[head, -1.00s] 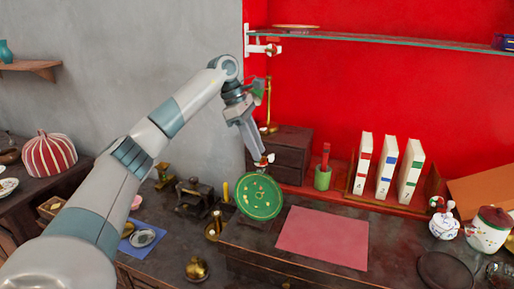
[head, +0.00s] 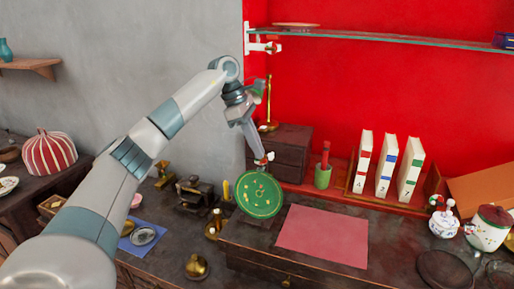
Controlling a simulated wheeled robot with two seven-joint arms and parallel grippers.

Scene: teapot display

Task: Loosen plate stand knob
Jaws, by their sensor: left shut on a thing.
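A round green plate (head: 260,195) with gold marks stands tilted up at the back left of the dark cabinet top, beside the pink mat. My left gripper (head: 263,158) reaches down from above to the plate's top edge. Its fingers are shut on a small pale and red piece there, which looks like the plate stand knob; the fingers partly cover it. The rest of the stand is hidden behind the plate. My right gripper is not in view.
A pink mat (head: 323,236) lies right of the plate. A dark drawer box (head: 291,150) and a green cup (head: 322,177) stand behind. Three books (head: 385,166) stand further right. Brass pieces (head: 197,267) sit left. A glass shelf (head: 400,39) runs above.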

